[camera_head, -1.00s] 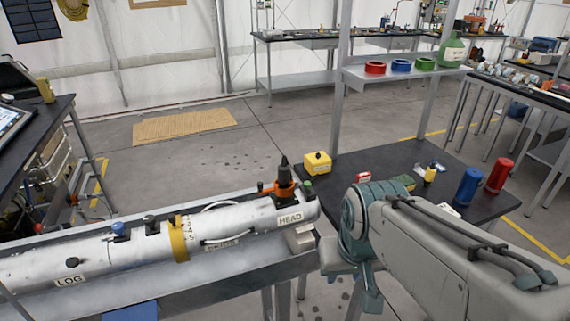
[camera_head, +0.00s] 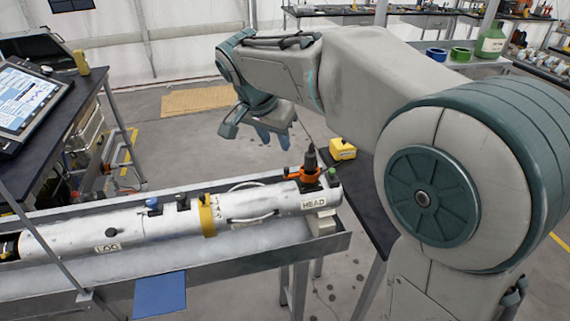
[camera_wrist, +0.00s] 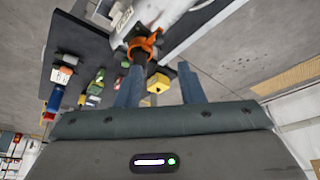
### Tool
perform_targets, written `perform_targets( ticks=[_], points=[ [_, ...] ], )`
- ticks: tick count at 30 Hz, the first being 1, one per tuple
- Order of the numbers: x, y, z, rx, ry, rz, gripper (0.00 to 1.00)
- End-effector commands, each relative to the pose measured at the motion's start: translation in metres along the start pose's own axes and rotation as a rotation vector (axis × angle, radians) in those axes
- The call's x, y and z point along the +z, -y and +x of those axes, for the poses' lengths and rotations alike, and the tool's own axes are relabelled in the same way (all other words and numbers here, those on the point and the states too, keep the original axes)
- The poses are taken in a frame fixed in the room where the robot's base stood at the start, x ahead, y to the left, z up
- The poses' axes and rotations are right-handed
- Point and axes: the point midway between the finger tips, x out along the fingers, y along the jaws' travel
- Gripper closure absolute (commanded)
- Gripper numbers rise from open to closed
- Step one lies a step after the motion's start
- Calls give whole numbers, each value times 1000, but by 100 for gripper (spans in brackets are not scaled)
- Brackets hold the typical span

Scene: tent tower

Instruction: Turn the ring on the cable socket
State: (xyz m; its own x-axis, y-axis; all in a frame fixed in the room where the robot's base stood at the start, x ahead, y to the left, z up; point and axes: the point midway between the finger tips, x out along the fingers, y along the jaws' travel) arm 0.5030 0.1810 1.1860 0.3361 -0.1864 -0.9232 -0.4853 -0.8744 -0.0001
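The white cylinder (camera_head: 140,231) marked LOG and HEAD lies in a metal trough. At its HEAD end stands a socket with an orange ring (camera_head: 310,177) and an upright black plug (camera_head: 311,157) above it. My gripper (camera_head: 273,139) hangs above and behind the HEAD end, apart from it, with nothing held. In the wrist view, its two blue fingers (camera_wrist: 160,68) are spread. There the orange ring (camera_wrist: 143,46) and black plug (camera_wrist: 139,57) appear beyond the fingertips, nearer the left finger.
A yellow box (camera_head: 342,149) sits on the dark table right of the HEAD end, and several small items show on that table in the wrist view. A green cap (camera_head: 332,171) stands beside the ring. The metal trough (camera_head: 255,262) has raised edges.

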Motion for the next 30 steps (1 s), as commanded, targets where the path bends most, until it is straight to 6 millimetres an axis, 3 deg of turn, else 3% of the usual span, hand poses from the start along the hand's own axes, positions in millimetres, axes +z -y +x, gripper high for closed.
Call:
perform_targets(
  ticks=[9, 15, 21, 30],
  points=[
    [1, -1, 67, 5, 4, -2, 65],
    [1, -1, 102, 3, 4, -1, 65],
    [0, -1, 118, 0, 1, -2, 65],
    [0, -1, 121, 0, 1, -1, 65]
  ],
)
